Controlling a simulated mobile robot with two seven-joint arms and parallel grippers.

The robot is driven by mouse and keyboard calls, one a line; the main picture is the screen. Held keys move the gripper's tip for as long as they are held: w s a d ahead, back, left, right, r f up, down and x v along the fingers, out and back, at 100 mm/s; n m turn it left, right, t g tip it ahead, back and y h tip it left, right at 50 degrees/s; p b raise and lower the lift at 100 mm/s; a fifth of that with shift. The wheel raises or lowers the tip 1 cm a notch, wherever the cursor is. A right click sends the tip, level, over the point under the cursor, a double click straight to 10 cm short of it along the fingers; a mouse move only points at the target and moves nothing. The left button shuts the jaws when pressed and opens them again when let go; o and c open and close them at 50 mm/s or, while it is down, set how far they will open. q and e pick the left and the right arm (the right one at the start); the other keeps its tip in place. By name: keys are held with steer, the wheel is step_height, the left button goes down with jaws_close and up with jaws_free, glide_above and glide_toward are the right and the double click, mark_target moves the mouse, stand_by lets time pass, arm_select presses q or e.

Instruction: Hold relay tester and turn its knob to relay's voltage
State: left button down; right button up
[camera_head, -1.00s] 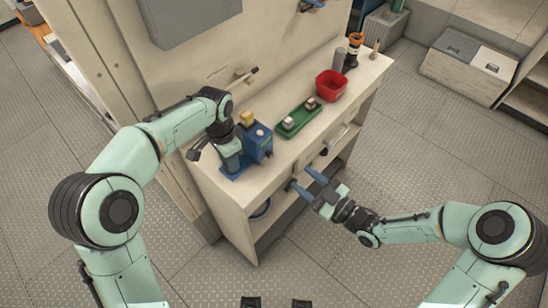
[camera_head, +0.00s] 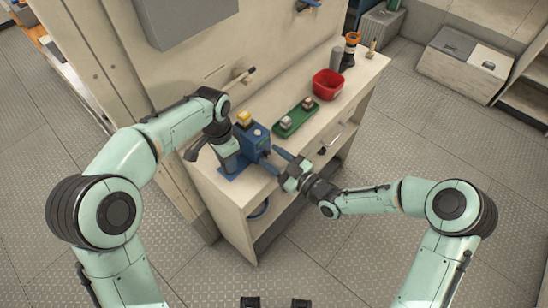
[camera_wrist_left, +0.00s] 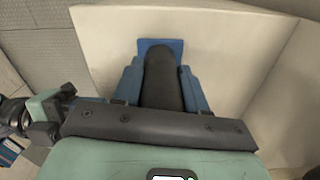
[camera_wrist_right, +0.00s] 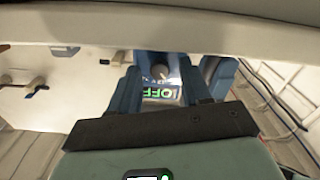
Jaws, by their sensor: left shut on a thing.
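The relay tester (camera_head: 256,137) is a blue box on the near end of the bench, with a yellow block (camera_head: 244,117) on top. My left gripper (camera_head: 230,160) is shut on it; the left wrist view shows a dark grip (camera_wrist_left: 163,80) between the blue fingers. My right gripper (camera_head: 273,160) is at the tester's front. In the right wrist view its fingers (camera_wrist_right: 160,85) are apart, with a small round grey knob (camera_wrist_right: 160,75) between them, not visibly gripped. A lit display (camera_wrist_right: 161,93) reads "OFF". The knob is hidden in the head view.
A green tray (camera_head: 296,120) with two small blocks lies beyond the tester. A red bin (camera_head: 327,85), a grey cylinder (camera_head: 336,58) and an orange-topped dark item (camera_head: 350,50) stand farther along. A handle (camera_head: 332,140) projects from the bench front.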

jaws_close()
steer(key=shift+m, duration=0.4)
steer(key=m, duration=0.3)
steer(key=shift+m, duration=0.4)
steer(key=shift+d+m, duration=0.1)
steer(key=shift+m, duration=2)
steer(key=shift+o, duration=0.6)
jaws_free()
